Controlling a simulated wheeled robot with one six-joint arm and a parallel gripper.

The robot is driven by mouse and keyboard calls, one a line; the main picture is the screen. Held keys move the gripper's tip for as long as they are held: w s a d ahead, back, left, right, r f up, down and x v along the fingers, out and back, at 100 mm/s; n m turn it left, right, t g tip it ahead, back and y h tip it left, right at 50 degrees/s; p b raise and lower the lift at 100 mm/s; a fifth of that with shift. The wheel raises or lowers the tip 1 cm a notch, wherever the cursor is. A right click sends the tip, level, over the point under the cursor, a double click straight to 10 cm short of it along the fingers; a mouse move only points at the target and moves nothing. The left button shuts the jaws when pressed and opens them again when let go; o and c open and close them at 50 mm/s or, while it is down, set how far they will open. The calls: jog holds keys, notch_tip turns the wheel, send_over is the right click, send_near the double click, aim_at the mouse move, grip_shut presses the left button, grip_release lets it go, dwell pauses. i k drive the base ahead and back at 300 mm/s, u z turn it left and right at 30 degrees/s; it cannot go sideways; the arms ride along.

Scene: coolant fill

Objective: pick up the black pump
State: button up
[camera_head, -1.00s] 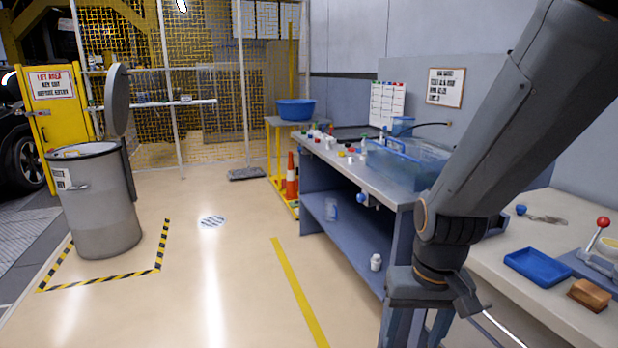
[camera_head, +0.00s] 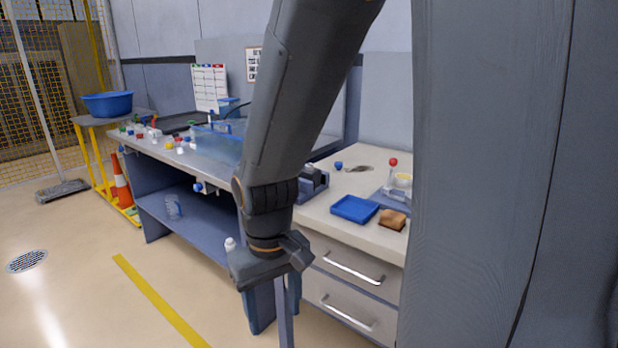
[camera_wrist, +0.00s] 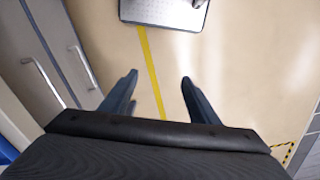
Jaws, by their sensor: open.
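I cannot make out a black pump in either view; small things on the far bench are hard to tell apart, and my arm hides part of the benches. In the wrist view my gripper (camera_wrist: 158,82) is open and empty, its two dark fingers apart above the pale floor. In the head view my arm hangs down the middle, in front of the gap between the two benches.
A blue-grey workbench (camera_head: 212,172) with several small bottles and caps stands left of my arm. A counter with drawers (camera_head: 352,268) is on the right, bearing a blue tray (camera_head: 354,209) and a brown block (camera_head: 392,220). A grey panel (camera_head: 480,170) blocks the far right.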

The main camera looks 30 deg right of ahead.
aim_at(309, 171)
jog(key=u, duration=0.05)
jog(key=k, duration=1.2)
jog(key=z, duration=0.7)
jog(key=i, duration=1.3)
jog(key=u, duration=0.65)
jog(key=i, duration=0.45)
jog(key=u, duration=0.5)
